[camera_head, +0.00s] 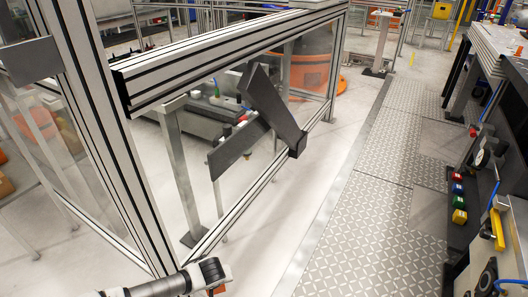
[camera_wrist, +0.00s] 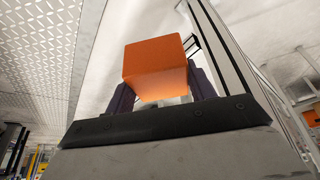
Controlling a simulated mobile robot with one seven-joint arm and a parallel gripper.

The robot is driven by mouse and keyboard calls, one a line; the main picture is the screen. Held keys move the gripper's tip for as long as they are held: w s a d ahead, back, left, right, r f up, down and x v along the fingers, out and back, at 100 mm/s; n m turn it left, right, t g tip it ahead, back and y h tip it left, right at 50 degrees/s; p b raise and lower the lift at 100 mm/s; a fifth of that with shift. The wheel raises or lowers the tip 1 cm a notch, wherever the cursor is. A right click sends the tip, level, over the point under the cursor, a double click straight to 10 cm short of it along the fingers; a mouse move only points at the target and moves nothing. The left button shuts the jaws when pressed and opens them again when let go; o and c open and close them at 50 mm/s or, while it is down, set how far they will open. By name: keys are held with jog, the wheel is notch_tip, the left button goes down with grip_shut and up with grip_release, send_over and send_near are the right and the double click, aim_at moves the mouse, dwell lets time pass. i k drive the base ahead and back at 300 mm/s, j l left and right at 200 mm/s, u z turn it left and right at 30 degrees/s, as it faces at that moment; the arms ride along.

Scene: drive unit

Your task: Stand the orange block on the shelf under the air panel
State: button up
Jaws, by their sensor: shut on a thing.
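The orange block (camera_wrist: 158,62) shows large in the wrist view, between the two dark fingers of my gripper (camera_wrist: 160,88). A dark unit (camera_head: 485,165) with round gauges and hoses stands at the right edge. It may be the air panel, but I cannot tell for certain. I cannot clearly make out a shelf under it.
A metal-framed clear fence (camera_head: 240,52) with a dark hinged bracket (camera_head: 272,108) stands left of the walkway. Red, blue, green and yellow pieces (camera_head: 458,200) sit in a row on the right-hand unit. The patterned floor plates (camera_head: 385,195) between are clear.

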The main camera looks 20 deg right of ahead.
aim_at(465, 239)
jog(key=i+l+z, duration=0.1)
jog(key=i+z, duration=0.2)
jog(key=z, duration=0.15)
jog(key=i+z, duration=0.3)
jog(key=z, duration=0.15)
jog(key=i+z, duration=1.1)
jog(key=i, duration=0.25)
jog(key=i+j+z, duration=0.1)
jog(key=i+z, duration=0.25)
jog(key=i, duration=0.25)
